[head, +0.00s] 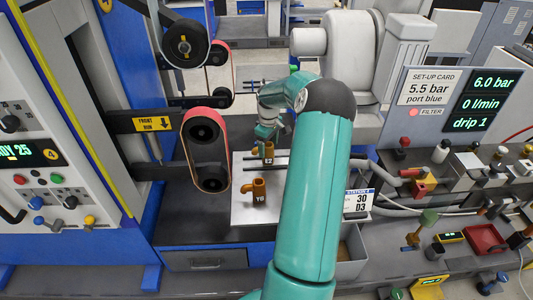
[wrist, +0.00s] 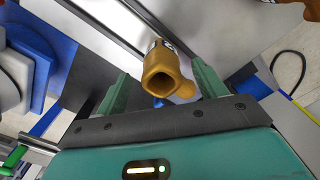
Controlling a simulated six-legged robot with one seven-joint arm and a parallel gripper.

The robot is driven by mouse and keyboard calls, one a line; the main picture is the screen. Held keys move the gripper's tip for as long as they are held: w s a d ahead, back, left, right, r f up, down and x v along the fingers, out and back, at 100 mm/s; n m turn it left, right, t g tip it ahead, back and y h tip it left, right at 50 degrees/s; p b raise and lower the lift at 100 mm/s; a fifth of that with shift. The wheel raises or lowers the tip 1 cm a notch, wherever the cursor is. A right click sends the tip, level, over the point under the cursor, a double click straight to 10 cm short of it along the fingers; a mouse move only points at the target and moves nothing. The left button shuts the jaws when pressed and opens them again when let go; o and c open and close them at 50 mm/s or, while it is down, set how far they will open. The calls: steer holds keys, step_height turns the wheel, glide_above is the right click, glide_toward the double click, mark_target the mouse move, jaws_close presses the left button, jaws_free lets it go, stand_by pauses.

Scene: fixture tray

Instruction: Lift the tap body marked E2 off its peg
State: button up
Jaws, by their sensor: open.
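The tap body marked E2 (head: 269,153) is a brass-coloured fitting standing upright on the pale fixture tray (head: 241,212), just below my gripper (head: 267,133) in the head view. In the wrist view a brass tap body (wrist: 160,72) with a hollow end and a side stub sits between the two green fingers of my gripper (wrist: 160,88). Its label is partly visible but not readable there. The fingers are apart, with space on each side of it. The peg under it is hidden. A second tap body, marked Y6 (head: 259,192), stands nearer on the tray.
A belt machine with a red-edged belt loop (head: 205,148) stands close to the left of the tray.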

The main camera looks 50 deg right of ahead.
mark_target(268, 152)
step_height(268, 152, down, 4)
steer(key=shift+w+a+f, duration=0.1)
steer(key=shift+w+f, duration=0.05)
steer(key=shift+f, duration=0.05)
steer(key=c, duration=1.5)
steer(key=shift+r, duration=0.1)
steer(key=shift+c, duration=0.2)
steer(key=shift+r, duration=0.55)
step_height(268, 152, up, 2)
steer(key=shift+r, duration=0.1)
steer(key=w+a+r, duration=0.2)
steer(key=a+r, duration=0.7)
steer(key=a, duration=0.5)
steer(key=shift+r, duration=0.3)
